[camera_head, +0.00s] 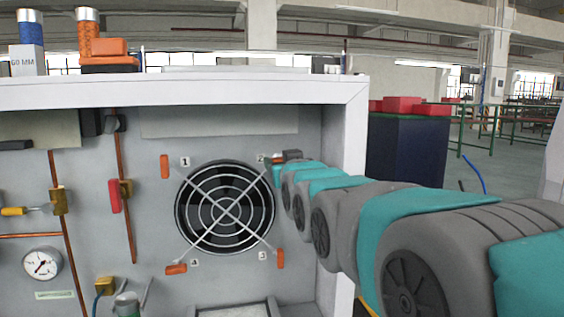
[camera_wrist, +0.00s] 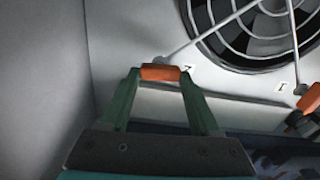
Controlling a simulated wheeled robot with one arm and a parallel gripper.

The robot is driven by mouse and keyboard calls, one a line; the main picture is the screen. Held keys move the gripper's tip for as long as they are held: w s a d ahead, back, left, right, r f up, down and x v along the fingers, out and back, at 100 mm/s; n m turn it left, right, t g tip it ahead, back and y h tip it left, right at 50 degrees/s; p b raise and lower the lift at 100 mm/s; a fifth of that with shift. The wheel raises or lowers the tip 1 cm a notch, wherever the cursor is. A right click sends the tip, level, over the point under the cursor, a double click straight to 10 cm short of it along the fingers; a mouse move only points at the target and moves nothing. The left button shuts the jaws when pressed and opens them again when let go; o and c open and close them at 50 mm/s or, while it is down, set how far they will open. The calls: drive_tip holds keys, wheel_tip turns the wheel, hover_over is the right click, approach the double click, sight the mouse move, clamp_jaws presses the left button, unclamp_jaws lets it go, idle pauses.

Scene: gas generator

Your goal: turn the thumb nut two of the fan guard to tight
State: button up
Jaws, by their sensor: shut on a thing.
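The fan guard (camera_head: 225,208) is a round wire grille with four arms over a dark fan on the grey panel. Thumb nut two is an orange bar at its upper right corner, mostly behind my gripper (camera_head: 283,160) in the head view. In the wrist view, thumb nut two (camera_wrist: 160,72) lies across the picture between the two green fingertips of my gripper (camera_wrist: 161,74). The fingers are shut on it, one at each end. The guard's arm runs from it toward the grille. Its exact turn against the panel is hard to tell.
Thumb nut one (camera_head: 164,166) stands upright at upper left, thumb nut three (camera_head: 280,258) upright at lower right. Thumb nut four (camera_head: 176,269) lies nearly level. The cabinet's side wall (camera_head: 345,150) is close right of my gripper. Pipes and a gauge (camera_head: 42,263) are left.

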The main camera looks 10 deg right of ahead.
drive_tip(key=c, duration=0.4)
drive_tip(key=shift+f+m, duration=0.1)
drive_tip(key=shift+m, duration=0.2)
drive_tip(key=m+p, duration=0.1)
drive_tip(key=m, duration=0.8)
drive_tip(key=m+p, duration=0.1)
drive_tip(key=m, duration=0.8)
drive_tip(key=shift+d+f, duration=0.2)
drive_tip(key=shift+p, duration=0.3)
drive_tip(key=o, duration=1.4)
